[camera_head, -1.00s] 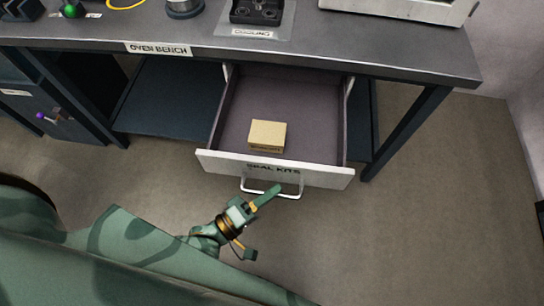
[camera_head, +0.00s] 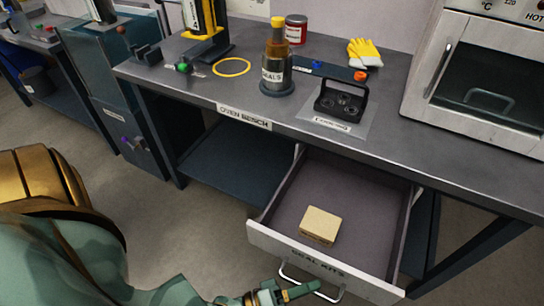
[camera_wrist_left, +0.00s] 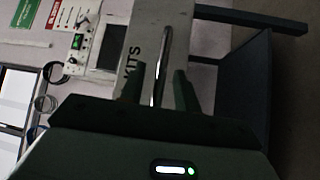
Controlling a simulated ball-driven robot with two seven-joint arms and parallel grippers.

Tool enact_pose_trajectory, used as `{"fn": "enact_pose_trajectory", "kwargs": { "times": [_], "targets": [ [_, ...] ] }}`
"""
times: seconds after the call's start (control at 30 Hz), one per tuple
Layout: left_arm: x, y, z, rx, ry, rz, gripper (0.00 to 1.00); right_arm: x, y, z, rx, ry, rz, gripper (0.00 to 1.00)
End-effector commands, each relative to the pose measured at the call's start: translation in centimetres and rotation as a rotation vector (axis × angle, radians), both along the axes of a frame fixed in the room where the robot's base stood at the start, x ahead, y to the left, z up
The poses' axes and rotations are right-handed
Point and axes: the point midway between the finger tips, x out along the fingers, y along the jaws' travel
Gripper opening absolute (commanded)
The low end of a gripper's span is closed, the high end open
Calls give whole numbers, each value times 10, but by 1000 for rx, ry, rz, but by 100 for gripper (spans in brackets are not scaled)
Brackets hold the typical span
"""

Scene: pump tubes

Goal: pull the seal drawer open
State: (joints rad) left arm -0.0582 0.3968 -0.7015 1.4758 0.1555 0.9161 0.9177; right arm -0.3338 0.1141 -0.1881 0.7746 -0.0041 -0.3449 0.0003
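The seal drawer (camera_head: 370,287), labelled SEAL KITS, stands pulled out from under the bench, its inside showing. A small tan box (camera_head: 320,226) lies in it. The drawer's bar handle (camera_head: 341,294) is on the white front, low in the head view. My left gripper (camera_head: 284,294) is at the handle, partly cut off by the lower edge. In the left wrist view its two fingers (camera_wrist_left: 157,88) are apart, with the handle bar (camera_wrist_left: 163,55) showing between them. I cannot tell whether either finger touches the bar. My right gripper is not in view.
The oven bench (camera_head: 395,130) carries a SEALS canister (camera_head: 276,70), a black cooling rack (camera_head: 340,102), a yellow ring (camera_head: 232,67), gloves (camera_head: 364,53), a red can (camera_head: 296,29) and an oven (camera_head: 480,75). Open floor lies left of the drawer.

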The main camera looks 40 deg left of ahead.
Motion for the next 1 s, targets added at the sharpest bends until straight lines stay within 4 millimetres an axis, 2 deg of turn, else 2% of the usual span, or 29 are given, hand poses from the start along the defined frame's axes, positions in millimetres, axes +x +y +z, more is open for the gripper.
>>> {"fn": "enact_pose_trajectory", "kwargs": {
  "times": [0.17,0.27,0.7,0.83,1.0],
  "targets": [
    [-3,1,0,0,0,0,32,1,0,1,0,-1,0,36],
    [-13,7,-2,2,1,-1,32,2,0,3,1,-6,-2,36],
    [-109,62,-18,3,4,0,32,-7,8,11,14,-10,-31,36],
    [-128,73,-21,3,3,0,32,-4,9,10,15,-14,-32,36],
    [-140,79,-23,0,2,0,32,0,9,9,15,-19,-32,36]
  ]
}}
